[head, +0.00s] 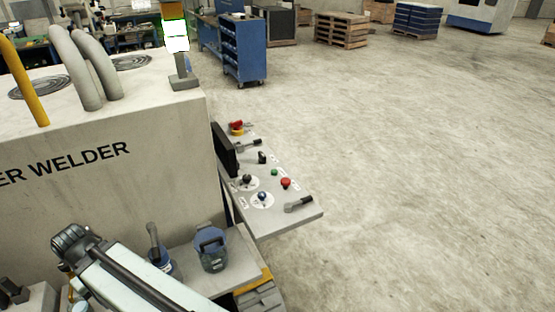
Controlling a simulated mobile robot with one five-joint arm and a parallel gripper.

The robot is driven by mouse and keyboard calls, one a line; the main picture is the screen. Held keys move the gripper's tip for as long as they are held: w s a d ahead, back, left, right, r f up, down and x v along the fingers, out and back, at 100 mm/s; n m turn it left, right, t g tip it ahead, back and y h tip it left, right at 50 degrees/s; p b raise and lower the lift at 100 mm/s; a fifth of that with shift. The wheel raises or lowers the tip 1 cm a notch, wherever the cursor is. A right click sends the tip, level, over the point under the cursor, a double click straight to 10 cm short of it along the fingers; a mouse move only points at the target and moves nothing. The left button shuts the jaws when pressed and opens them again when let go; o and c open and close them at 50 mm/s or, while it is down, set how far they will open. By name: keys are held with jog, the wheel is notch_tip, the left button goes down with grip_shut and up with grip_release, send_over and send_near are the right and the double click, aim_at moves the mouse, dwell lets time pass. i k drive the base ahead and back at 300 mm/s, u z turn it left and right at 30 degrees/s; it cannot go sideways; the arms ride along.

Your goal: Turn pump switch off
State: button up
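The welder's sloped grey control panel (312,217) juts out from the right side of the machine. It carries a red and yellow rotary switch (237,128), a lever handle (249,145), a black switch (262,157), a green button (274,172) and a red button (286,183). A black knob (247,179) and a blue knob (262,195) sit on round white dials. Another lever handle (299,204) is at the front corner. The labels are too small to read, so I cannot tell which is the pump switch. My arm shows at lower left; my gripper's fingers are not visible.
The large beige welder body (110,125) fills the left. A ledge (235,262) below the panel holds a blue-and-dark device (211,249) and a bottle (158,250). A dark screen (224,150) stands beside the panel. Open concrete floor (420,170) lies to the right.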

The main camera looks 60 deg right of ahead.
aim_at(262, 158)
jog(key=k, duration=0.55)
jog(key=u, duration=2)
jog(key=i, duration=1.05)
jog(key=z, duration=4.05)
jog(key=i, duration=1.05)
jog(key=z, duration=0.05)
